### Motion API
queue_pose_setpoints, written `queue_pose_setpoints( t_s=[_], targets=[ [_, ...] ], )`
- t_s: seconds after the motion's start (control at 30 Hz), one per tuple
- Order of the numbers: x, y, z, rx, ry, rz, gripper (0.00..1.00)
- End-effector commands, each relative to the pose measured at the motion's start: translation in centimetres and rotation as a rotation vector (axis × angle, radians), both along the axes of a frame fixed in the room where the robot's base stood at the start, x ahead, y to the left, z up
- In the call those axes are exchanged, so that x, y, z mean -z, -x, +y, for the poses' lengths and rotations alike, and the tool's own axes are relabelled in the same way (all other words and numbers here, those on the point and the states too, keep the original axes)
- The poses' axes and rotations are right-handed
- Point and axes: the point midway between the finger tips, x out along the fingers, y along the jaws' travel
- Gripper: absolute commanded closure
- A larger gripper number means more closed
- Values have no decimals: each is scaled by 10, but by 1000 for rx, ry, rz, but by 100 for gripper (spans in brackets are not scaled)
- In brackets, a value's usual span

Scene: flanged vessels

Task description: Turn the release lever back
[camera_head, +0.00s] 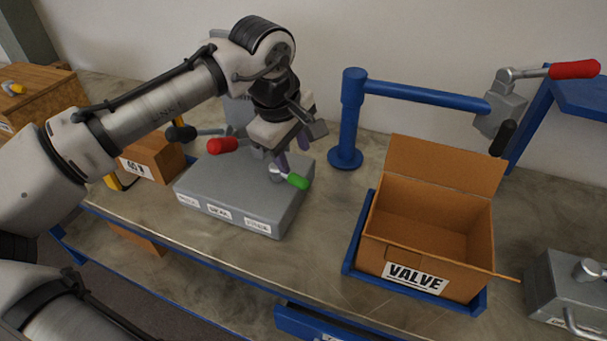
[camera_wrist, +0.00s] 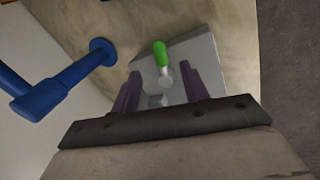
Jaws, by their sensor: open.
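A small lever with a green handle (camera_head: 298,181) and a metal hub sits on top of a grey box (camera_head: 240,190) on the bench. A second lever with a red handle (camera_head: 222,146) is at the box's back left. I cannot tell from labels which is the release lever. My gripper (camera_head: 293,150) is open and empty, pointing down just above and behind the green lever. In the wrist view, the green handle (camera_wrist: 161,54) and its hub lie between the purple fingers of my gripper (camera_wrist: 160,72), with no contact visible. The red handle is not visible there.
An open cardboard box marked VALVE (camera_head: 415,278) stands in a blue tray to the right. A blue post (camera_head: 351,115) carries an arm towards a red-handled valve (camera_head: 575,69). A small cardboard box (camera_head: 152,156) is at left. Bare bench lies between the grey box and the blue tray.

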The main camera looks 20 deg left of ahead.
Motion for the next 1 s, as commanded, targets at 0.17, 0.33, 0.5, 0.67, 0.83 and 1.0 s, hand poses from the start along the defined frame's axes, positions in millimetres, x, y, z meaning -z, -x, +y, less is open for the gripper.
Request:
queue_pose_setpoints(
  t_s=[0.17,0.33,0.5,0.67,0.83,1.0],
  targets=[
    [37,-9,-4,3,0,1,55],
    [67,-17,-6,4,0,1,55],
    [85,-22,-8,4,-1,-1,55],
    [90,-24,-8,4,-1,-3,55],
    [91,-24,-8,3,0,-3,55],
    [91,-24,-8,3,0,-3,71]
  ],
)
